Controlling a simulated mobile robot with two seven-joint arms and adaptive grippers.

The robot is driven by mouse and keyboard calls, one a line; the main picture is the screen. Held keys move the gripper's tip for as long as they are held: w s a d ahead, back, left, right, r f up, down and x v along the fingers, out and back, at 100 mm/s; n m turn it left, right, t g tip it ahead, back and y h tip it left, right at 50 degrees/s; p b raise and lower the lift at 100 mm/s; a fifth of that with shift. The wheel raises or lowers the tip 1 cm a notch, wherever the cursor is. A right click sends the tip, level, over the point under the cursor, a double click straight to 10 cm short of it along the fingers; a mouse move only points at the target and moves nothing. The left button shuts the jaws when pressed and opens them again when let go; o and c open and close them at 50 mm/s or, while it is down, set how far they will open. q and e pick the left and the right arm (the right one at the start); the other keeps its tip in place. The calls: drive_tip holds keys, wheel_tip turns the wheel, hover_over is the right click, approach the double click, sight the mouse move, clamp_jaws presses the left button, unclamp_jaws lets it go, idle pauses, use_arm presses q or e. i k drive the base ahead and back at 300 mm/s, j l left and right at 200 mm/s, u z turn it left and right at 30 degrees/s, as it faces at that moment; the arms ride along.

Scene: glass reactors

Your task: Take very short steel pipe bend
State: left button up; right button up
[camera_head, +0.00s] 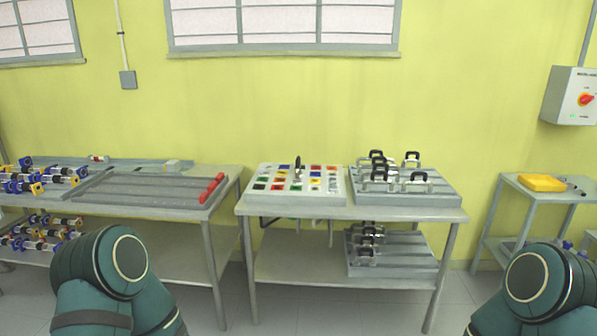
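I cannot make out a very short steel pipe bend for certain at this size. Several grey metal pieces with black arched tops (380,160) stand on a grey ribbed tray (430,198) at the right of the middle table. More such pieces (368,236) stand on a similar tray on its lower shelf. A small dark upright piece (298,164) stands on the white board with coloured squares (258,197). Neither gripper shows; only my teal arm links are in view at the bottom left and bottom right.
The middle table (300,209) stands against a yellow wall. The left table holds several blue-and-yellow-ended parts (22,180), a grey grooved tray (140,188) and red blocks (212,187). A small right table (535,192) bears a yellow object (542,183). The floor between is clear.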

sight(297, 172)
drive_tip(key=i+j+z, duration=0.4)
drive_tip(key=i+j, duration=0.15)
drive_tip(key=i, duration=0.15)
drive_tip(key=i+j+z, duration=0.4)
drive_tip(key=i+j, duration=0.3)
